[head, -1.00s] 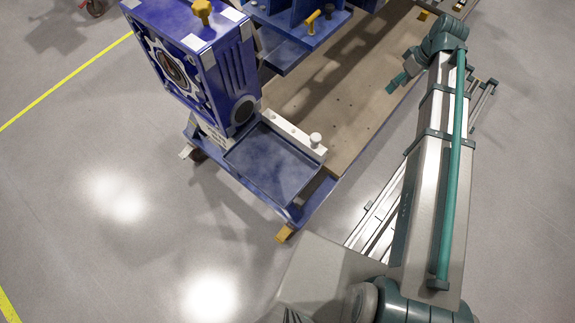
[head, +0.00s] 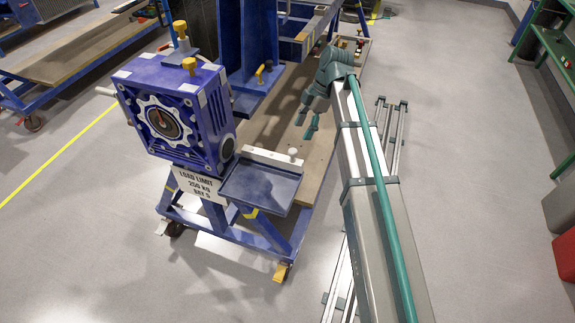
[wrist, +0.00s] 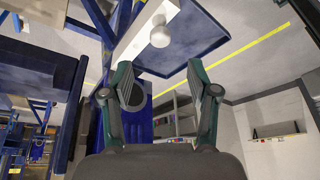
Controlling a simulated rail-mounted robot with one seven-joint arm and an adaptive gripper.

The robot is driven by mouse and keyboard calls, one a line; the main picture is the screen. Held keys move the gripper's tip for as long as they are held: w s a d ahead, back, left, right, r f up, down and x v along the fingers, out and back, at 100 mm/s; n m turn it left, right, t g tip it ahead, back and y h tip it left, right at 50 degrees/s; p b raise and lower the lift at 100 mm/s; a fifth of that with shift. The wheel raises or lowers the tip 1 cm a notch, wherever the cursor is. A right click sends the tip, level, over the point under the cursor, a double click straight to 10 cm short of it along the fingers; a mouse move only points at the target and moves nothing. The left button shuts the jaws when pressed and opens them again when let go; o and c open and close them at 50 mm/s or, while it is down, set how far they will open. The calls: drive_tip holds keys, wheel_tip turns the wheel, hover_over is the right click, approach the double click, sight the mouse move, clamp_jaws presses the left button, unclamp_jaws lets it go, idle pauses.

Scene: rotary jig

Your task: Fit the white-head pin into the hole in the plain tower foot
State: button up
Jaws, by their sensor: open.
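The white-head pin (head: 292,151) stands in the right end of a white bar (head: 262,157) along the back edge of a blue tray. Its round white head also shows in the wrist view (wrist: 160,36), beyond and between my fingertips. My gripper (head: 307,123) is open and empty, above and behind the pin in the head view, apart from it. Both spread fingers show in the wrist view (wrist: 160,72). The blue tower (head: 236,45) rises behind the gearbox, with its foot (head: 248,98) low on the base. I cannot make out a hole in it.
A blue gearbox (head: 185,115) stands left of the blue tray (head: 258,190). Yellow-knobbed pins (head: 189,66) sit near its top, and another yellow one (head: 260,71) is by the tower foot. A wooden deck (head: 318,160) lies under my gripper. Floor at the front left is clear.

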sight(295, 150)
drive_tip(key=shift+n, duration=0.5)
drive_tip(key=shift+d+p+x, duration=0.2)
drive_tip(key=shift+p+x, duration=0.7)
drive_tip(key=shift+x, duration=1.85)
drive_tip(key=shift+d+p+x, duration=0.15)
drive_tip(key=shift+p+x, duration=0.7)
drive_tip(key=shift+x, duration=1.85)
drive_tip(key=shift+w+f, duration=0.15)
drive_tip(key=shift+c, duration=0.2)
clamp_jaws()
